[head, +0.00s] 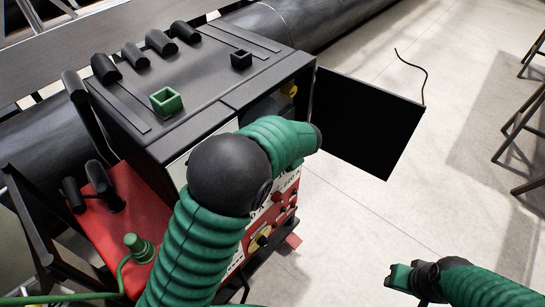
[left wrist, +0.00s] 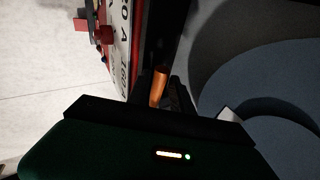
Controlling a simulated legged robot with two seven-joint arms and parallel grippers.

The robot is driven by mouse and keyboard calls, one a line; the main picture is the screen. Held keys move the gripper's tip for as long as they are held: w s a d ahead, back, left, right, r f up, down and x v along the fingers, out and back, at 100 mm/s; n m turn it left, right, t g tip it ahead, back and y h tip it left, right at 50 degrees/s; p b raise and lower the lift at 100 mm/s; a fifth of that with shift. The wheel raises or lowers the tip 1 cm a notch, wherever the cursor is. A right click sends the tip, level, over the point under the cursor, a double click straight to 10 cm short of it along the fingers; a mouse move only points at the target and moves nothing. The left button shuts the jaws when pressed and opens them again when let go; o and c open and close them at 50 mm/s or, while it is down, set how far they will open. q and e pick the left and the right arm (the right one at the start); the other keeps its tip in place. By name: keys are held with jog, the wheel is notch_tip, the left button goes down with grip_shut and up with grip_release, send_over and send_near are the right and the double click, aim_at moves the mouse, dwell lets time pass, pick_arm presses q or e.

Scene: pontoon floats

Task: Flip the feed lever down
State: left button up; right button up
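The feeder machine (head: 200,95) is a black-topped box with an open side door (head: 365,125) on the right. In the left wrist view, an orange cylindrical handle (left wrist: 158,88), possibly the feed lever, stands between the dark fingers of my left gripper (left wrist: 163,92). Whether the fingers touch it is unclear. In the head view my green left arm bends in front of the machine, and its gripper is hidden. A small yellow part (head: 289,90) shows at the side opening. My right gripper (head: 405,277) is at the lower right, away from the machine; its finger gap is unclear.
The red and white front panel (head: 283,200) carries several knobs and is partly covered by my left arm. A green open box (head: 166,101) and a small black one (head: 241,59) sit on top. A large dark pipe (head: 300,25) lies behind.

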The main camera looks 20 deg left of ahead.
pick_arm(q)
jog(key=shift+o, duration=0.8)
jog(key=p+v, duration=0.2)
jog(key=v, duration=1.4)
jog(key=shift+d+r, duration=0.2)
jog(key=shift+r, duration=0.2)
